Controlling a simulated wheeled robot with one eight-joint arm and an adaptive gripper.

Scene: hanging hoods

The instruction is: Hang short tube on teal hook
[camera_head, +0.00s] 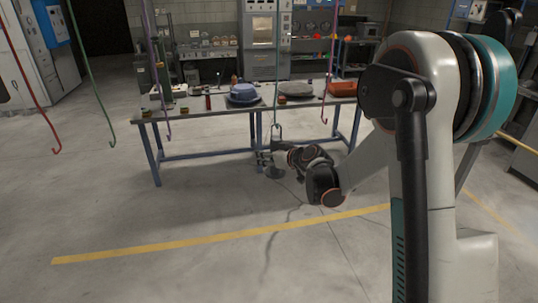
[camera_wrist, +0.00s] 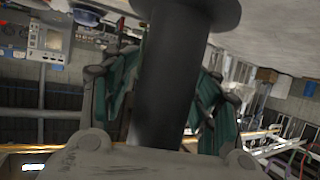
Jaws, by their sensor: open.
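The teal hook (camera_head: 275,108) hangs on a thin rod in front of the table, in the middle of the head view. The short tube is a dark grey cylinder with a wide flange at one end (camera_wrist: 170,75). It fills the middle of the wrist view, between the teal-padded fingers of my gripper (camera_wrist: 165,95). In the head view my gripper (camera_head: 272,158) is just below the teal hook. A grey loop (camera_head: 278,130) above it is close to the hook's lower end; whether the hook passes through the loop is too small to tell. My gripper is open around the tube.
Red (camera_head: 55,150), green (camera_head: 112,144), purple (camera_head: 168,136) and pink (camera_head: 324,120) hooks hang to either side. Behind is a table (camera_head: 190,112) with a blue bowl (camera_head: 243,91) and a red tray (camera_head: 342,88). The floor in front is clear.

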